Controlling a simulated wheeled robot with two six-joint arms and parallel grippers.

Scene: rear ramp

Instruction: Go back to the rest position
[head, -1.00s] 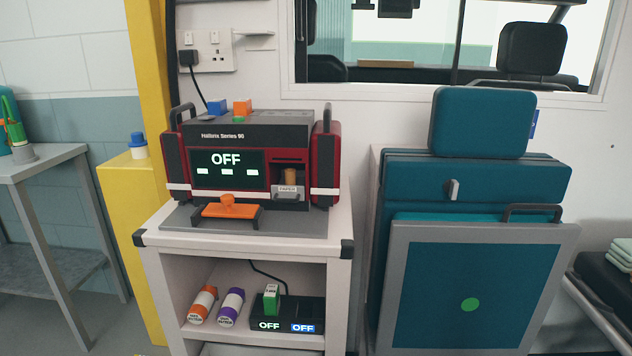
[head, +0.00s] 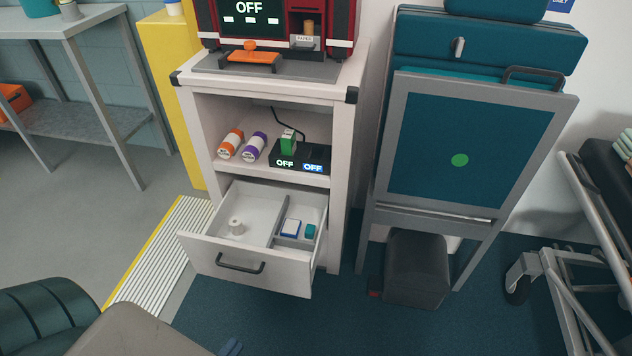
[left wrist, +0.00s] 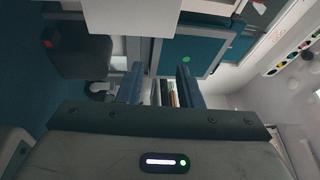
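My left gripper (head: 231,347) shows at the bottom edge of the head view, with its arm coming in from the left. Only a bit of its blue-grey fingers shows there, over the floor in front of the drawer. In the left wrist view the two fingers (left wrist: 159,87) stand apart with nothing held between them. The gripper is clear of the cabinet (head: 344,190). My right gripper is in neither view.
The cabinet's lower drawer (head: 222,262) stands open, holding a white spool-like item (head: 236,226) and small blue and teal items. A folded teal seat (head: 470,130) is at right, a wheeled metal frame (head: 575,262) far right. Dark floor in front is clear.

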